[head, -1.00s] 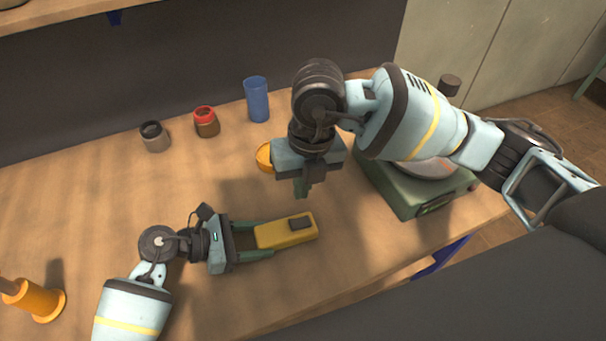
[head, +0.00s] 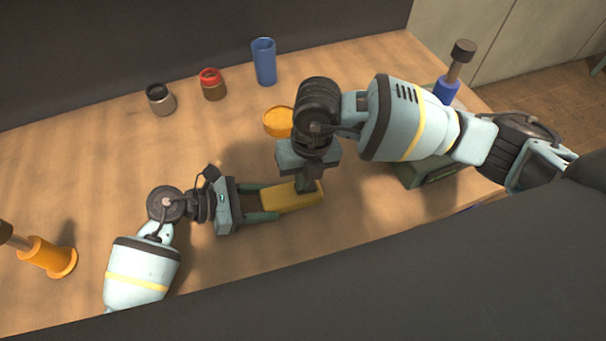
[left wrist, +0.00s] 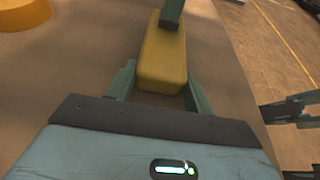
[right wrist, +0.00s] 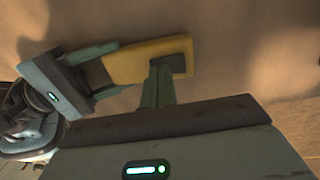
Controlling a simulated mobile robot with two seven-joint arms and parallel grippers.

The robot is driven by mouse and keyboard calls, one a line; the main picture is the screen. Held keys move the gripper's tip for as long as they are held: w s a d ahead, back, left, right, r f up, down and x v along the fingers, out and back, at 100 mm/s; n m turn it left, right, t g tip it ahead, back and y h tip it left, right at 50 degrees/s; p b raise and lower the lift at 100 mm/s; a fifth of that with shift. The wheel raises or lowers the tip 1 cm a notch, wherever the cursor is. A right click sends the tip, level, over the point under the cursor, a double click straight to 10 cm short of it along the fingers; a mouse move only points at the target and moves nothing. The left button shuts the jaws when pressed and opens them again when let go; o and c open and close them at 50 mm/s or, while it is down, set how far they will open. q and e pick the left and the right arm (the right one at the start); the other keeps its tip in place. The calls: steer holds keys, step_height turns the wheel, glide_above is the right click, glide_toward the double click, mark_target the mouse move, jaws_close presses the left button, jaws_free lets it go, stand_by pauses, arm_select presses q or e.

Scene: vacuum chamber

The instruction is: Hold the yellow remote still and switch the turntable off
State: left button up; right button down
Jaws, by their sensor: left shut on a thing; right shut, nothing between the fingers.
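The yellow remote (head: 290,198) lies on the table, with a dark button patch (right wrist: 181,52) near its far end. My left gripper (left wrist: 157,82) is shut on the near end of the remote, one finger on each side. My right gripper (right wrist: 160,68) is shut and empty, pointing down with its tips at the button patch. I cannot tell whether they press it. In the head view my right gripper (head: 307,186) hides that patch. The turntable (head: 432,174), a green box at the right, is mostly hidden behind my right arm.
An orange round dish (head: 279,121) is just behind my right gripper. A grey jar (head: 160,99), a red-topped jar (head: 212,85) and a blue cup (head: 264,62) stand farther back. A blue piece with a dark-topped handle (head: 447,90) rises behind my right arm.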

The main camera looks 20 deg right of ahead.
steer(key=shift+a+f, duration=0.1)
steer(key=shift+f, duration=0.15)
